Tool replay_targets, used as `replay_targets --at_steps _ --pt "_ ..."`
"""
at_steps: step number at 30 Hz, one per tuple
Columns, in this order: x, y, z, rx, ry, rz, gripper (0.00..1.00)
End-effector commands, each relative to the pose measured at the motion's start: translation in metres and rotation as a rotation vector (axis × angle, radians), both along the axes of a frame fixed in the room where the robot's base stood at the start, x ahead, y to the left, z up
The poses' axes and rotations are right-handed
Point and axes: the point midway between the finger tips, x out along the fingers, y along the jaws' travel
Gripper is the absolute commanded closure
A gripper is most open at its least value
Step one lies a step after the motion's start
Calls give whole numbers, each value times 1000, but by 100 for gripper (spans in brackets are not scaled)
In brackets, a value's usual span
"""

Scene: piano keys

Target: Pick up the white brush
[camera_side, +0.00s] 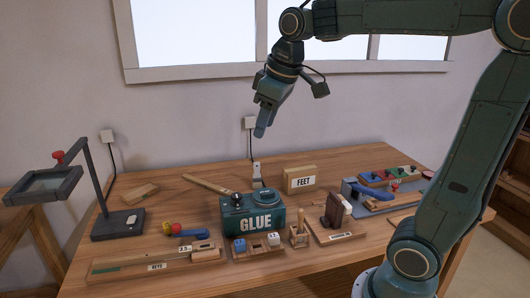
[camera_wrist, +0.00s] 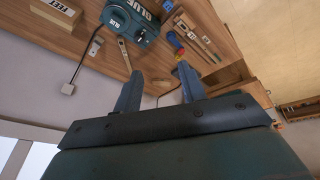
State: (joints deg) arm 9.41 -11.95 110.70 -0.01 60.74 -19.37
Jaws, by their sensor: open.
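A small pale upright piece (camera_side: 257,174), which looks like the white brush, is on the table behind the GLUE box (camera_side: 252,218). A white piece at the same spot shows in the wrist view (camera_wrist: 95,48), near the table's back edge. My gripper (camera_side: 262,131) is in the air above it, tilted downward and well apart from it. In the wrist view, my two fingers are spread with nothing between them (camera_wrist: 158,86).
The FEET block (camera_side: 299,180) stands right of the pale piece, and a wooden stick (camera_side: 210,184) lies to its left. A lamp-like stand (camera_side: 116,220) is at the left. Trays with keys and small parts fill the front. A wall socket (camera_side: 250,123) with a cord is behind.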

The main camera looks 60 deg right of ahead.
Motion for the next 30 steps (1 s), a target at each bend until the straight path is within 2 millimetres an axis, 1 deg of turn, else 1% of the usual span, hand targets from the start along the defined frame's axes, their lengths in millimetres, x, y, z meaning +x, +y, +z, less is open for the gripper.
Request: replay_targets --at_steps 1,3,8,14,18,23,30 --pt "13 -7 0 -5 13 7 59" --pt "28 -16 2 -13 28 22 59" --pt "63 -38 1 -30 62 57 59" --pt "105 -69 -8 -47 105 102 59" --pt "131 -92 -19 -56 134 134 59" --pt "159 -121 -36 -62 168 172 59" --pt "192 -167 -70 -66 215 229 59"
